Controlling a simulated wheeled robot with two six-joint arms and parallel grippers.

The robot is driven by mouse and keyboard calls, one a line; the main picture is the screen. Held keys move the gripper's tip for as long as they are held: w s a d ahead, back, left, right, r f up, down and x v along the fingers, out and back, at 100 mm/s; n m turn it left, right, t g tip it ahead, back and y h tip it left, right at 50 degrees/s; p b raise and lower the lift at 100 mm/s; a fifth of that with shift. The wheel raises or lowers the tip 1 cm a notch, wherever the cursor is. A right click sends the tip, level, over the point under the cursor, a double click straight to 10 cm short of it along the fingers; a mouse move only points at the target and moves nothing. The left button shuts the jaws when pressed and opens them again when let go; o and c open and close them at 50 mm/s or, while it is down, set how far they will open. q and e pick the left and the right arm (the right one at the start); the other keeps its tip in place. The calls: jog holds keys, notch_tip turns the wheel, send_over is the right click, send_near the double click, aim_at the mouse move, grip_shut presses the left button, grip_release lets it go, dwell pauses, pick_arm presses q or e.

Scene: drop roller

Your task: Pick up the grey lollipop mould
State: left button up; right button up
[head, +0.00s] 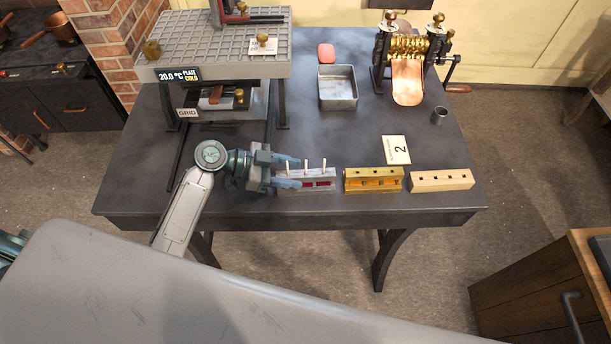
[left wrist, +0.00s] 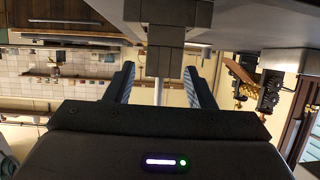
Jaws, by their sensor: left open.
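The grey lollipop mould (head: 322,181) stands on the dark table, at the left end of a row of moulds. It has white sticks standing up from its top and red patches on its front. My left gripper (head: 289,173) is at its left end, with the jaws open and a finger to the front and back of that end. In the left wrist view, which looks upside down, the mould (left wrist: 165,62) and a white stick show between the two spread fingers. I cannot tell whether the fingers touch it. My right gripper is not in view.
A brass mould (head: 373,181) and a pale wooden mould (head: 442,181) stand to the right. Behind are a card marked 2 (head: 396,150), a metal tray (head: 338,102), a roller machine (head: 408,82), a small cup (head: 439,116) and a grid plate stand (head: 215,62). The middle of the table is clear.

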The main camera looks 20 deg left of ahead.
aim_at(306, 179)
pick_arm(q)
jog(key=shift+p+x, duration=0.3)
jog(key=shift+x, duration=1.1)
jog(key=shift+r, duration=0.1)
grip_shut()
jog(key=shift+r, duration=0.15)
